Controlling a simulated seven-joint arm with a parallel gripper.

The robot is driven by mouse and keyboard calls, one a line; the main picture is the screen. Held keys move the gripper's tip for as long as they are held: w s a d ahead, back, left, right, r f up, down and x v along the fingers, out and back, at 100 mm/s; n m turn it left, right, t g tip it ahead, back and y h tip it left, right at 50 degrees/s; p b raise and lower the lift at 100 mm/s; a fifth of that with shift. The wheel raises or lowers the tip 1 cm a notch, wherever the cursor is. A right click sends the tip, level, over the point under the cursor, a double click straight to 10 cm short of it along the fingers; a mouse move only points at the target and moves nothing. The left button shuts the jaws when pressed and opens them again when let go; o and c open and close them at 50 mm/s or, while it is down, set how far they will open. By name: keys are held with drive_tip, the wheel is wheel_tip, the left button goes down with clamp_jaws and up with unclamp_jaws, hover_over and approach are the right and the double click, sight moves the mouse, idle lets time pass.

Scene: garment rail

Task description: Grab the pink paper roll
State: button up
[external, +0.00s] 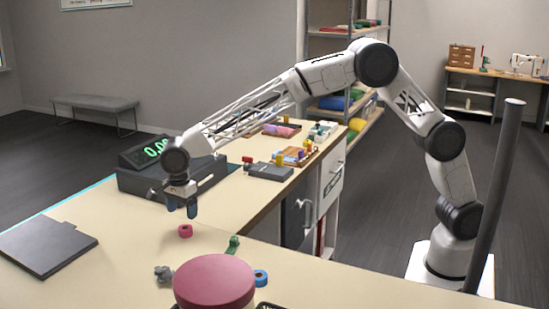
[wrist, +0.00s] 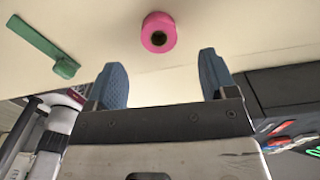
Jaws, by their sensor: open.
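The pink paper roll (external: 185,231) is a small ring-shaped roll lying on the cream tabletop. In the wrist view the pink roll (wrist: 159,32) shows its dark centre hole and sits beyond the fingertips, between their lines. My gripper (external: 181,208) is just above the roll in the external view, pointing down, with nothing held. Its two blue fingers are spread apart in the wrist view (wrist: 163,78), and a gap shows between them and the roll.
A green tool (wrist: 45,48) lies on the table; it also shows in the external view (external: 233,244). A large dark-red round object (external: 214,280), a blue ring (external: 260,278) and a grey piece (external: 163,273) are near the front. A dark scale (external: 165,180) stands behind my gripper. A flat dark board (external: 46,246) lies left.

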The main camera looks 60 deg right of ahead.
sight(184, 228)
drive_tip(key=shift+f, duration=0.7)
drive_tip(key=shift+f, duration=0.1)
drive_tip(key=shift+s+f, duration=0.1)
drive_tip(key=shift+f, duration=2.4)
drive_tip(key=c, duration=1)
drive_tip(key=shift+r, duration=0.15)
